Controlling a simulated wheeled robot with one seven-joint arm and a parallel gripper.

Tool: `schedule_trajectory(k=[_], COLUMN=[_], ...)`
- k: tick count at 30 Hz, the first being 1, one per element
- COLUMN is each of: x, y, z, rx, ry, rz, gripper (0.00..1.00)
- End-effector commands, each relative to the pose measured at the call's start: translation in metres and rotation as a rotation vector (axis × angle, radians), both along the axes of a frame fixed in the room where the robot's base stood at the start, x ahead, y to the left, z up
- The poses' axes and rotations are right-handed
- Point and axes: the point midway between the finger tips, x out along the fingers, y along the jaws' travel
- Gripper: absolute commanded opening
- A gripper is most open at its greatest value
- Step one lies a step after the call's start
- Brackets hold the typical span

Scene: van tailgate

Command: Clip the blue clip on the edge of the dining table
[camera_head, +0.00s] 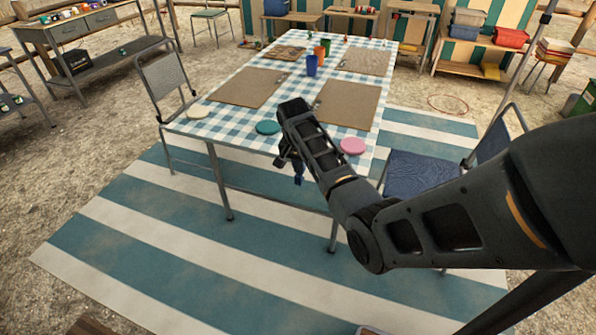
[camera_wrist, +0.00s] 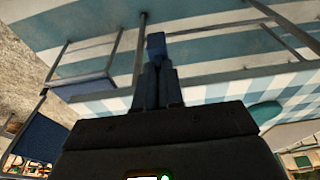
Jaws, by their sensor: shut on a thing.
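The dining table has a blue-and-white checked cloth (camera_head: 225,132) and thin grey legs. My gripper (camera_head: 296,168) is at the table's near side, pointing down, and looks just in front of the near edge. It is shut on the blue clip (camera_head: 299,181), whose lower end shows beneath the fingers. In the wrist view the clip (camera_wrist: 156,43) sticks out beyond my two close-set fingers (camera_wrist: 158,72). The checked cloth (camera_wrist: 215,92) lies behind them there. I cannot tell whether the clip touches the edge; my wrist hides part of that edge.
A teal disc (camera_head: 268,127) and a pink disc (camera_head: 352,146) lie near the near edge, either side of my arm. Brown boards (camera_head: 248,87) and coloured cups (camera_head: 312,65) stand farther back. Chairs flank the table: grey left (camera_head: 165,80), blue right (camera_head: 425,172).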

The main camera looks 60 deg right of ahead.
Motion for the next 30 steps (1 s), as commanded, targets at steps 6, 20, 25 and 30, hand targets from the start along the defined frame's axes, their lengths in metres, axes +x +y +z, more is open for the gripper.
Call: schedule_trajectory(k=[6,20,25,30], x=[0.001,0.003,0.003,0.003], y=[-0.012,-0.036,-0.043,-0.045], z=[-0.009,-0.011,-0.01,-0.01], rx=[0.0,0.0,0.0,0.0], ry=[-0.001,0.0,-0.001,0.0], rz=[-0.001,0.0,0.0,0.0], gripper=[0.0,0.0,0.0,0.0])
